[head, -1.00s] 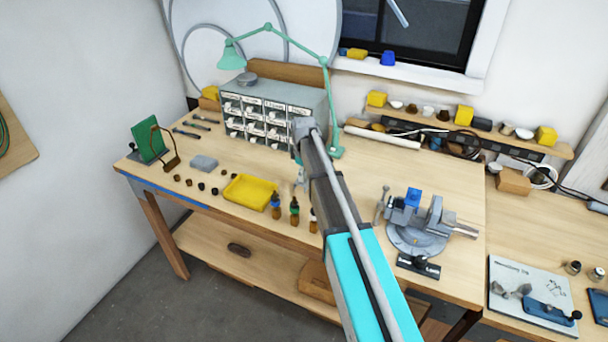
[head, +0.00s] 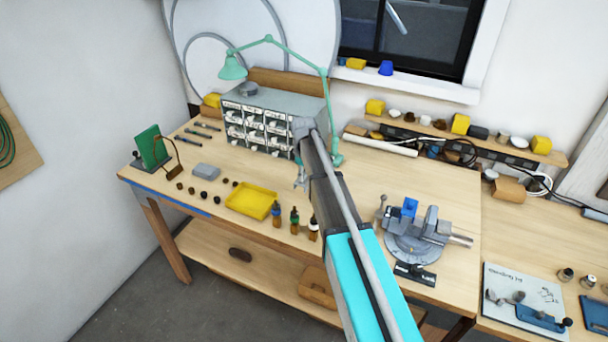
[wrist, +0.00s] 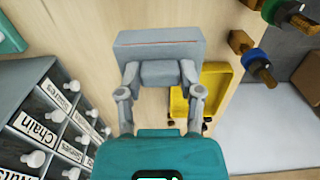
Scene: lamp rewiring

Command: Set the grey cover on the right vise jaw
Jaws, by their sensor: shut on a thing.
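A grey cover (wrist: 160,45), a block with a raised edge, is held between the two fingers of my gripper (wrist: 160,78) in the wrist view. In the head view my gripper (head: 300,180) is mostly behind my arm, over the bench between the drawer cabinet and the yellow tray; the cover cannot be made out there. The grey vise (head: 412,245) stands on its round base at the bench's right part, well to the right of my gripper. A blue cover (head: 409,207) sits on its left jaw. The right vise jaw (head: 431,219) looks bare grey.
The drawer cabinet (head: 262,124) stands close behind my gripper, with the green lamp (head: 233,68) over it. The yellow tray (head: 252,200) and several small bottles (head: 295,221) are in front. Bench between cabinet and vise is largely clear.

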